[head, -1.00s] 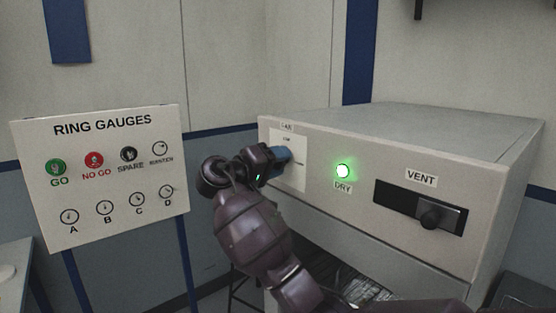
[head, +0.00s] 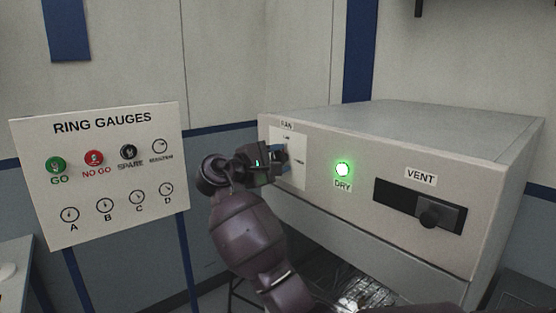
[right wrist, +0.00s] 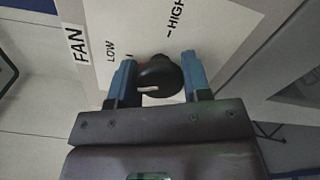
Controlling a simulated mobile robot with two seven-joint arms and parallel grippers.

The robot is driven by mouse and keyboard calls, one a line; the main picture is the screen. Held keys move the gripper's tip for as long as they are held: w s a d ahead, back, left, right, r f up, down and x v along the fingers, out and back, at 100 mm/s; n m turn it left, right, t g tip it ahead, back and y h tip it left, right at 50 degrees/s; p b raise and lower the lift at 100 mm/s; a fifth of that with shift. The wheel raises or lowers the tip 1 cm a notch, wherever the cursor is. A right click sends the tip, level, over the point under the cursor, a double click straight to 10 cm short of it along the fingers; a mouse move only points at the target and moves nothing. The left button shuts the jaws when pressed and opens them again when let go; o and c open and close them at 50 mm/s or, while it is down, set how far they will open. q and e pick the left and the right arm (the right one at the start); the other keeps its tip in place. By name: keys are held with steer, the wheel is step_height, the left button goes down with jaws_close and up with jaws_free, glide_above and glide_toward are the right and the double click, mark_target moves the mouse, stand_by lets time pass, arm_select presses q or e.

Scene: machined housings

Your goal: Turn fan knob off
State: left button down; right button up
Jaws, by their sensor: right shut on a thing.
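The fan knob (right wrist: 158,78) is round and black with a white pointer line. It sits on a white plate (right wrist: 215,25) marked FAN, LOW and HIGH; other marks behind the knob are partly hidden. My right gripper (head: 281,156) is at this plate, on the left of the grey machine's front. In the right wrist view its two blue fingers (right wrist: 160,82) are on either side of the knob, shut on it. The pointer line lies nearly level in that view, and I cannot tell which mark it points to. My left gripper is not in view.
The grey machine (head: 400,130) also has a lit green DRY light (head: 342,169) and a black VENT slider (head: 429,215). A RING GAUGES board (head: 110,185) stands to the left. Below the machine front is an open space with shiny metal (head: 365,293).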

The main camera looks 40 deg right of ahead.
steer(key=n, duration=0.6)
steer(key=shift+n, duration=0.3)
steer(key=n, duration=0.6)
steer(key=shift+f+n, duration=0.1)
steer(key=shift+n, duration=0.3)
steer(key=o, duration=0.9)
steer(key=a, duration=0.3)
steer(key=a+b, duration=0.1)
steer(key=a, duration=0.3)
steer(key=a+b, duration=0.1)
steer(key=a, duration=0.3)
steer(key=shift+s, duration=0.4)
steer(key=shift+d, duration=0.1)
